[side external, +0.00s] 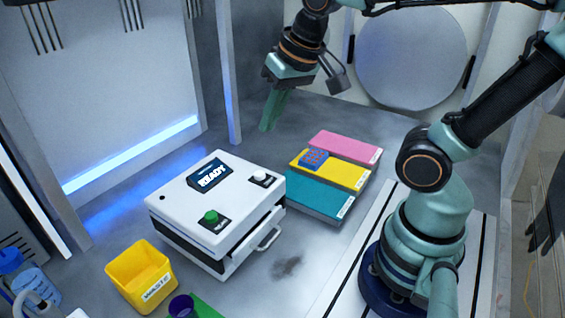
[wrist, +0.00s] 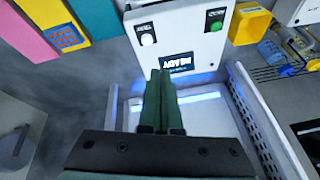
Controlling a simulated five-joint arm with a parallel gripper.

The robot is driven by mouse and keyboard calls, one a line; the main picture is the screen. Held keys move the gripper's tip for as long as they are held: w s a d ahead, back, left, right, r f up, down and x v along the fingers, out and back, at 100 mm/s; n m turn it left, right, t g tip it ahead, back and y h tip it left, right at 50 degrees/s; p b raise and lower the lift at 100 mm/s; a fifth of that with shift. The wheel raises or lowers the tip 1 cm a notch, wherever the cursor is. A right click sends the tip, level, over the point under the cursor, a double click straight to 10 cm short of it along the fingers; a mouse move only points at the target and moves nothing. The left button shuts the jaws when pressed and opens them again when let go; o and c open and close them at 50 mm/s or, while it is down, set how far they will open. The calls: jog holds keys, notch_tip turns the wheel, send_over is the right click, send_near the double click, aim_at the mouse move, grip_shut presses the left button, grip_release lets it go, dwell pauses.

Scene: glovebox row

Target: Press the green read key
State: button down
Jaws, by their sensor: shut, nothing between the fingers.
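The green key (side external: 211,217) is a round button on a black plate on top of a white box-shaped instrument (side external: 172,208). It also shows in the wrist view (wrist: 215,26), at the upper right. A white key (side external: 260,176) sits on the same top, and a dark screen (side external: 210,176) there reads READY. My gripper (side external: 266,128) is shut and empty, pointing down above and behind the instrument, well apart from the green key. In the wrist view my gripper's fingers (wrist: 160,75) lie together, in front of the screen's edge.
A yellow WASTE bin (side external: 140,272) stands at the front left. Pink (side external: 345,147), yellow (side external: 345,174) and teal (side external: 318,195) slabs lie right of the instrument, with a blue-red block (side external: 314,159) on the yellow one.

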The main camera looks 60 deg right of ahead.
jog(key=w+a+r+m+g, duration=0.1)
jog(key=w+a+m+g, duration=0.1)
jog(key=a+m, duration=0.3)
jog(key=m+g, duration=0.2)
jog(key=m, duration=0.8)
send_over(212, 213)
jog(key=d, duration=0.1)
jog(key=shift+s+d+r, duration=0.15)
jog(key=shift+r, duration=0.05)
jog(key=f, duration=0.4)
jog(key=a+f, duration=0.1)
jog(key=f, duration=0.9)
jog(key=shift+a, duration=0.15)
